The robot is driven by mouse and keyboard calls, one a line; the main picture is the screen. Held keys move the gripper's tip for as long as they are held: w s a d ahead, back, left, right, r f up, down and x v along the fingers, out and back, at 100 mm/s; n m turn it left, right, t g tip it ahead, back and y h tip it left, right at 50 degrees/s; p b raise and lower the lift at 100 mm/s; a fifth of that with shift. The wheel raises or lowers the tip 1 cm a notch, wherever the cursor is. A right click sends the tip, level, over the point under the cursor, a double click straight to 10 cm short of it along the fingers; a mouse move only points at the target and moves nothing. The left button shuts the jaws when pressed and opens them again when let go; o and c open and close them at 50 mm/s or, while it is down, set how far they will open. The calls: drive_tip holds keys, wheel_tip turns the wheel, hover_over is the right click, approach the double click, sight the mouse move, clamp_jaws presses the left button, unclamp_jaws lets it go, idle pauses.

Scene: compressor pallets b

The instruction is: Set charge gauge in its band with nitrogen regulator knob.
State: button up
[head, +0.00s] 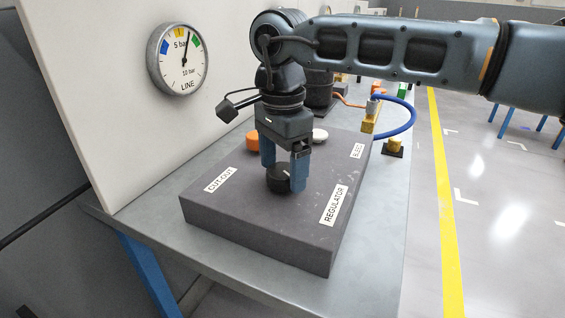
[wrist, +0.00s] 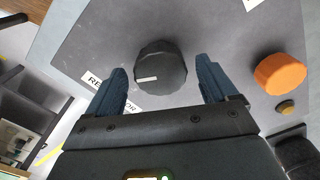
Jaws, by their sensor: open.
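The black regulator knob (head: 279,178) sits on the dark grey panel block (head: 230,210), by the REGULATOR label. It also shows in the wrist view (wrist: 160,70), with a short white mark on its face. My gripper (head: 284,180) points down over the knob, with its fingers on either side. In the wrist view my gripper (wrist: 165,85) is open, with a gap between each finger and the knob. The round gauge (head: 179,59) on the white board reads LINE. Its face has blue, yellow and green bands, and its needle points near the top. I see no gauge labelled charge.
An orange knob (head: 253,140) by the CUT-OUT label and a white knob (head: 320,135) stand on the block behind my gripper. A blue hose (head: 407,128) and brass fittings are at the back right. The front of the block is clear.

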drive_tip(key=shift+c, duration=0.5)
drive_tip(key=c, duration=1)
drive_tip(key=shift+o, duration=0.2)
drive_tip(key=shift+m, duration=0.3)
drive_tip(key=shift+m, duration=2.6)
drive_tip(key=o, duration=1.1)
drive_tip(key=shift+c, duration=0.2)
